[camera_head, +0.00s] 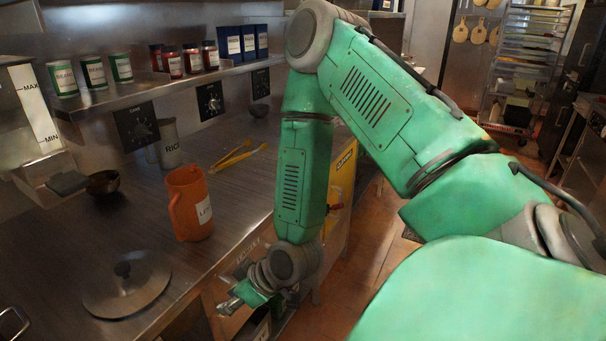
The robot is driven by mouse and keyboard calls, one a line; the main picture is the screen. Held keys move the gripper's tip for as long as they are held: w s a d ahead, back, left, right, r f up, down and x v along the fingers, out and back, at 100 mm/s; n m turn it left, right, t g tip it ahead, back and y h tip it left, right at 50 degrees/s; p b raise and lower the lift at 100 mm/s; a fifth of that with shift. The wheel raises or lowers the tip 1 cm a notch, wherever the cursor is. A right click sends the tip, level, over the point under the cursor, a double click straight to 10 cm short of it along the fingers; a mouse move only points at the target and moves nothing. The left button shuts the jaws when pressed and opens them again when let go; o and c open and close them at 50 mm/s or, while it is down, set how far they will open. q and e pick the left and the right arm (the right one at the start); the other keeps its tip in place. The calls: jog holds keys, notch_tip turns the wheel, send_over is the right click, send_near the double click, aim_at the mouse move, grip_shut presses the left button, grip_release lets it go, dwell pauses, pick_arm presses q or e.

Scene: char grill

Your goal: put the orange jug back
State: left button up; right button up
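The orange jug (184,209) stands upright on the steel counter. Its handle faces left, and a white label with dark letters is on its right side, partly turned from view. My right arm comes in from the right and bends down past the counter's front edge. My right gripper (232,303) is low, beyond the counter edge, below and to the right of the jug and apart from it. Its fingers are small and dark here, so whether they are open is unclear. My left gripper is not in view.
A round metal lid (126,284) lies in front of the jug. Yellow tongs (237,155), a grey container marked RICE (169,146) and a dark bowl (103,183) are behind it. A shelf (150,88) above holds several cans.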

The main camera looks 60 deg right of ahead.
jog(key=s+a+f+m+g+h, duration=0.1)
jog(key=s+f+g, duration=0.2)
jog(key=s, duration=0.7)
jog(key=s+a+f+m+g+h, duration=0.1)
jog(key=s+f+g, duration=0.3)
jog(key=s+f, duration=0.4)
jog(key=shift+s+f+h, duration=0.2)
jog(key=shift+s+h, duration=0.2)
jog(key=shift+s, duration=0.8)
jog(key=shift+f, duration=0.1)
notch_tip(320, 180, down, 8)
jog(key=b, duration=0.8)
jog(key=shift+w, duration=0.15)
